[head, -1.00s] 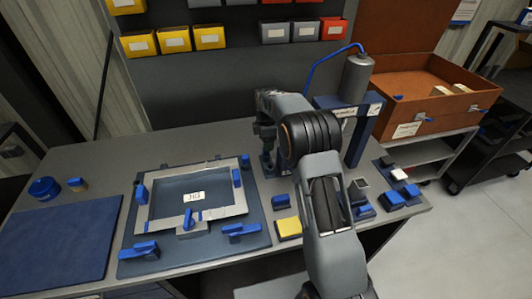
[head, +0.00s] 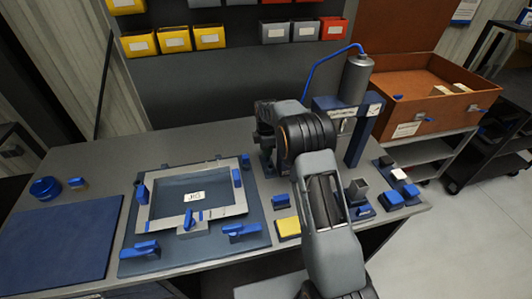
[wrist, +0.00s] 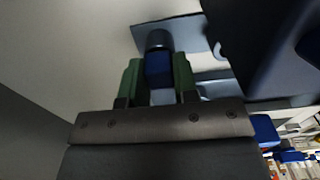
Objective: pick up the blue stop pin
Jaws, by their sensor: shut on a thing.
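In the wrist view my gripper (wrist: 158,78) has its two green fingers closed on either side of a blue block-like piece (wrist: 158,67), which I take for the blue stop pin. A dark round part (wrist: 160,40) shows just beyond it, against a grey-blue plate (wrist: 190,30). I cannot tell whether the pin still touches that plate. In the head view my gripper (head: 266,143) is over the bench right of the jig, partly hidden by my arm. The pin cannot be made out there.
The jig plate (head: 262,226) with blue clamps lies left of my arm. A blue stand (head: 357,145) with a grey cylinder (head: 356,78) is close on the right. A yellow block (head: 288,227) and several blue-and-grey pieces lie near the front right. A blue mat (head: 55,240) is at the left.

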